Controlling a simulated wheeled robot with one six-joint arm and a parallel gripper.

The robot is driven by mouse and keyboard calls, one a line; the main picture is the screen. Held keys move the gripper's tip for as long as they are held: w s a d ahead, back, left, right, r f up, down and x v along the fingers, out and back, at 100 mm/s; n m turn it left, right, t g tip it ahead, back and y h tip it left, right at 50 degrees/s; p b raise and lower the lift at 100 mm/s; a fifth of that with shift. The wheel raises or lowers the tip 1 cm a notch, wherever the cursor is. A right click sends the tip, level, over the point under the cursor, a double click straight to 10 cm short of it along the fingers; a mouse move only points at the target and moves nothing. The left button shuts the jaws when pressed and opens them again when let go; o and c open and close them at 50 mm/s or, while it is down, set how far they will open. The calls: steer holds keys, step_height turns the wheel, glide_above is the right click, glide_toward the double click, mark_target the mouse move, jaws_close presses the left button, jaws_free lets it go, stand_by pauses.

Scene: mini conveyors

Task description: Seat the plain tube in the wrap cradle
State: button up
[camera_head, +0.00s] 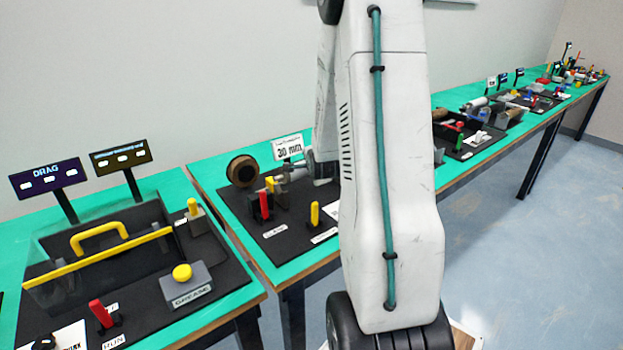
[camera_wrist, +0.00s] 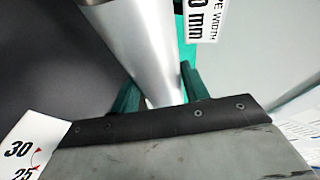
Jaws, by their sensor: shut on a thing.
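The plain tube (camera_wrist: 140,35), a smooth silver cylinder, runs from the top of the wrist view down between the dark green fingers of my gripper (camera_wrist: 158,92). The fingers lie on both sides of it and are shut on it. The tube's far end leaves the top of the wrist view. I cannot clearly make out the wrap cradle in either view.
On the 30 mm station stand a brown roll (camera_head: 243,170), a red lever (camera_head: 265,205) and a yellow lever (camera_head: 314,213). To the left is the DRAG station with a yellow handle (camera_head: 98,236) and a GREASE button (camera_head: 182,272). More stations line the bench at right.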

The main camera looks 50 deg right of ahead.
step_height(320, 180, down, 4)
steer(key=shift+f, duration=0.1)
steer(key=o, duration=1)
steer(key=shift+s, duration=0.1)
